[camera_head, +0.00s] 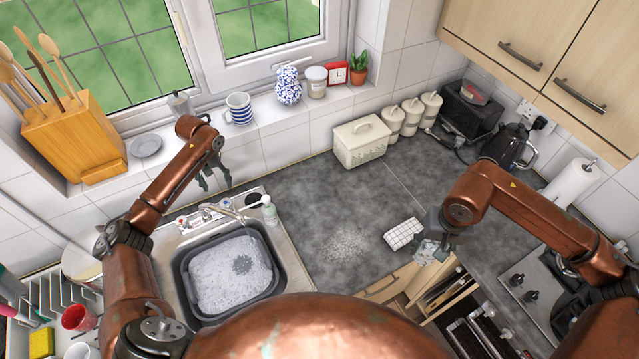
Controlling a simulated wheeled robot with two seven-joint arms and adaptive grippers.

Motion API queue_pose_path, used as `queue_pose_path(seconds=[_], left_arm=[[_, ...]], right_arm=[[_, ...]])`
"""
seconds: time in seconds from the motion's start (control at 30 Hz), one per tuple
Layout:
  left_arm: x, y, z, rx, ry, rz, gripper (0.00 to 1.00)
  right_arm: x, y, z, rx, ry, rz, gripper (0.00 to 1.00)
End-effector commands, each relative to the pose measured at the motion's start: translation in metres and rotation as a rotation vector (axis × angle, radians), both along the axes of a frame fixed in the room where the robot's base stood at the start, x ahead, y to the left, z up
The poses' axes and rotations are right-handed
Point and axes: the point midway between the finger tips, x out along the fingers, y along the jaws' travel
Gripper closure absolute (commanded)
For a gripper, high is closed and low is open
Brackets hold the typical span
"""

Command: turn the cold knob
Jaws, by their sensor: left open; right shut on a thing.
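The tap (214,211) stands behind the sink, its spout reaching over the basin. A small knob with a reddish mark (183,223) is at its left end. Another small knob (228,205) is at its right; its colour is too small to tell, so I cannot be sure that it is the cold one. My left gripper (215,182) is open and empty, with its fingers pointing down above and behind the tap, apart from it. My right gripper (432,247) is shut on a small pale patterned thing (427,254) by the counter's front edge, far from the tap.
A dark tub (184,290) of suds sits in the sink. A soap bottle (268,209) stands at the sink's back right. A striped mug (239,107) and a moka pot (180,106) are on the sill. A checked cloth (404,233) lies near my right gripper. The middle counter is mostly clear.

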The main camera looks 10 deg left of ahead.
Motion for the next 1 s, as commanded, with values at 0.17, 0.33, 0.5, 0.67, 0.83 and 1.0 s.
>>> queue_pose_path(seconds=[0.17,0.33,0.5,0.67,0.83,1.0], left_arm=[[0.0,-0.001,-0.028,0.0,0.003,-0.001,0.48],[0.0,-0.001,-0.062,0.0,0.003,-0.002,0.48],[0.001,-0.001,-0.091,0.0,0.002,-0.003,0.48],[0.001,-0.001,-0.107,0.001,0.001,-0.005,0.48],[0.001,-0.001,-0.112,0.001,-0.001,-0.006,0.48],[0.001,-0.001,-0.112,0.001,-0.001,-0.006,0.48]], right_arm=[[0.0,0.0,0.006,0.0,-0.001,-0.001,0.88],[0.0,0.0,0.01,0.0,-0.001,-0.001,0.88],[0.0,0.0,0.013,0.0,-0.001,-0.002,0.88],[0.0,0.0,0.014,0.0,0.0,-0.002,0.88],[0.0,-0.001,0.014,0.0,0.0,-0.002,0.88],[0.0,-0.001,0.014,0.0,0.0,-0.002,0.88]])
